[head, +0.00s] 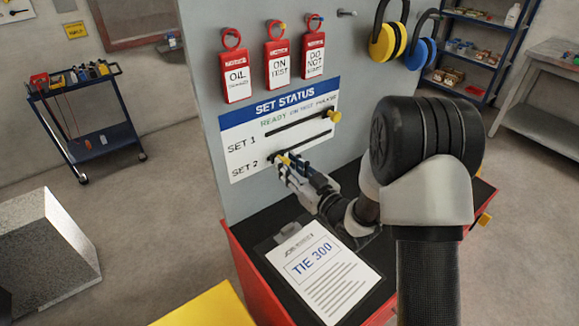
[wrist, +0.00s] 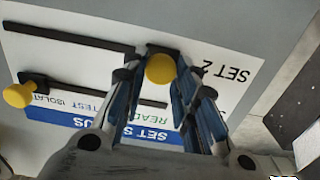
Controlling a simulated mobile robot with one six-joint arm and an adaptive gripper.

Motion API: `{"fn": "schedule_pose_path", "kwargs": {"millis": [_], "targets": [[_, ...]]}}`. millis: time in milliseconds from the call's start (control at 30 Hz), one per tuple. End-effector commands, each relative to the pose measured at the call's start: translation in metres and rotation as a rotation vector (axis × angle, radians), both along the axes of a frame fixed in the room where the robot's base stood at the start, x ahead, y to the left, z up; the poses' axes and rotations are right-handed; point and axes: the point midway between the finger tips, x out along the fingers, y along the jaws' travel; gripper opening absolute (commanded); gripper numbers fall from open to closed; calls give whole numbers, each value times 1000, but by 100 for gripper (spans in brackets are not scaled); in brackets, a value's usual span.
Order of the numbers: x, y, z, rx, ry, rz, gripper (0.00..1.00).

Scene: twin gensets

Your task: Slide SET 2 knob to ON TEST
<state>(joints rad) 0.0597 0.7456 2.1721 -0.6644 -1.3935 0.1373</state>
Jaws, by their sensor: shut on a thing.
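The SET STATUS board (head: 240,140) is on a grey upright panel and shows upside down in the wrist view. The SET 2 knob (wrist: 160,68), a yellow ball on a dark base, is at the end of its slot (wrist: 70,37) nearest the SET 2 label, under READY. My gripper (head: 283,163) is shut on this knob, with its fingers on both sides of it in the wrist view (wrist: 163,78). In the head view the fingers mostly hide the knob. The SET 1 knob (head: 334,116) is at the far right end of its slot.
Yellow ear defenders (head: 388,42) hang to the right. A clipboard (head: 322,270) lies on the black cabinet top below. The SET 2 slot to the right of my gripper looks clear.

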Motion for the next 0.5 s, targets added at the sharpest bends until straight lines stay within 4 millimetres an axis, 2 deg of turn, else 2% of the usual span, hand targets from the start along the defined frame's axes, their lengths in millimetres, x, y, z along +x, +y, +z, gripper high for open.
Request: {"fn": "schedule_pose_path", "kwargs": {"millis": [100, 367, 500], "targets": [[0, 0, 0, 0, 0, 0, 0], [0, 0, 0, 0, 0, 0, 0], [7, -10, -1, 0, -2, -3, 0]]}}
